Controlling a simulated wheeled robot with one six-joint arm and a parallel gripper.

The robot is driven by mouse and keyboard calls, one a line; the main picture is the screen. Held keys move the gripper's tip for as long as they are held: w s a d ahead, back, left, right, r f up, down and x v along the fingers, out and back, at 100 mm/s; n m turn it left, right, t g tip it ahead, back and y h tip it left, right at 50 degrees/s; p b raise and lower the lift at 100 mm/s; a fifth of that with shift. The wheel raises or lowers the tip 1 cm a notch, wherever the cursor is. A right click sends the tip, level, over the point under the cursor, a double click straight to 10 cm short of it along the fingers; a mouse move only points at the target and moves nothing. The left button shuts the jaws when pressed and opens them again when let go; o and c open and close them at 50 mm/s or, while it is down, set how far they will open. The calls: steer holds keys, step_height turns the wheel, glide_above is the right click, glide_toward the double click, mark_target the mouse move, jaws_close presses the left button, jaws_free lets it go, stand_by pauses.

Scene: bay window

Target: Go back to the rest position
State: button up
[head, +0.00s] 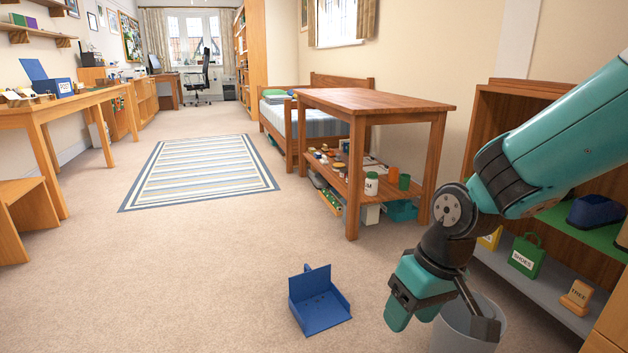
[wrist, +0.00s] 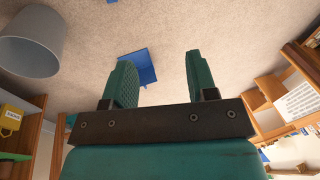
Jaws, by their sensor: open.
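My gripper (wrist: 160,62) is open in the wrist view, its two teal fingers apart with nothing held between them. In the head view my arm reaches in from the right and bends down, with the gripper low over the floor. It hangs in front of the grey bin (head: 456,336) and partly hides it. The bin also shows at the upper left of the wrist view (wrist: 30,45). A blue dustpan (head: 322,311) lies on the carpet left of my gripper, apart from it. It shows beyond the fingers in the wrist view (wrist: 146,66).
A wooden table (head: 375,101) with a loaded lower shelf stands behind my gripper. A striped rug (head: 200,172) lies mid-room. Carpet at the left front is clear.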

steer(key=s+r+n+y+p, duration=0.15)
steer(key=s+r+p, duration=0.25)
steer(key=s+r, duration=1.15)
step_height(320, 180, up, 37)
steer(key=p, duration=3.7)
steer(key=shift+d+f, duration=0.15)
steer(key=shift+w+n, duration=0.1)
steer(key=shift+n, duration=0.15)
